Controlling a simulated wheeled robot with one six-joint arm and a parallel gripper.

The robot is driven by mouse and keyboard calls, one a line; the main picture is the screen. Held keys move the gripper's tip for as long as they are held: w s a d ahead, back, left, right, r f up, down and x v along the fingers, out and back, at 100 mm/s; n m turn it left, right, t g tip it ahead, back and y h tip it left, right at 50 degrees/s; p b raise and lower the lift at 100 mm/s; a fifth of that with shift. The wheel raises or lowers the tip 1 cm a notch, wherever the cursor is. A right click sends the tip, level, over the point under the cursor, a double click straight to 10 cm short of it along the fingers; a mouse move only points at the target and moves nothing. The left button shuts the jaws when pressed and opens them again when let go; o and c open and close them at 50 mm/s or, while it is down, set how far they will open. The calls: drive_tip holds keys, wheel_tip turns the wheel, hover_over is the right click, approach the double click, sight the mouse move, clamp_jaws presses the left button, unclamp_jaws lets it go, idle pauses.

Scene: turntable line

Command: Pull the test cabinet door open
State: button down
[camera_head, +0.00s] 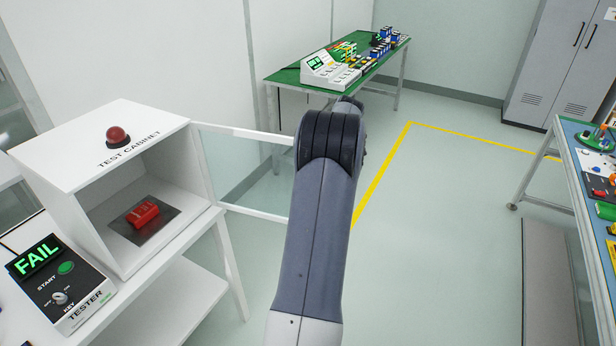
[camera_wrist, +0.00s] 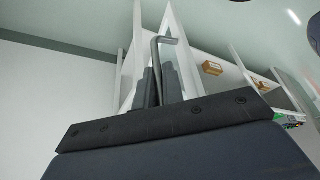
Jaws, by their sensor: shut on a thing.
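The test cabinet (camera_head: 105,160) is a white box on a white bench at the left. Its front is open, and a red device (camera_head: 143,214) lies on a dark plate inside. The cabinet door (camera_head: 252,213), a clear panel in a white frame, stands swung wide out to the right. My arm hides its far edge. In the wrist view, my gripper (camera_wrist: 158,85) is shut on a grey bent-bar handle (camera_wrist: 157,50) beside white frame parts. In the head view the gripper and handle are hidden behind my arm.
A tester (camera_head: 62,284) showing FAIL stands left of the cabinet. A green-topped table (camera_head: 285,76) with coloured parts stands at the back. Another workbench (camera_head: 572,165) stands at the right, with grey lockers (camera_head: 560,60) behind. Floor between them is clear, with a yellow line.

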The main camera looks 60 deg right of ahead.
drive_tip(key=shift+w, duration=0.15)
drive_tip(key=c, duration=1.5)
unclamp_jaws()
drive_tip(key=shift+d+r, duration=0.1)
drive_tip(key=v, duration=1)
drive_tip(key=shift+r, duration=0.3)
drive_tip(key=x, duration=1.1)
drive_tip(key=shift+d, duration=0.1)
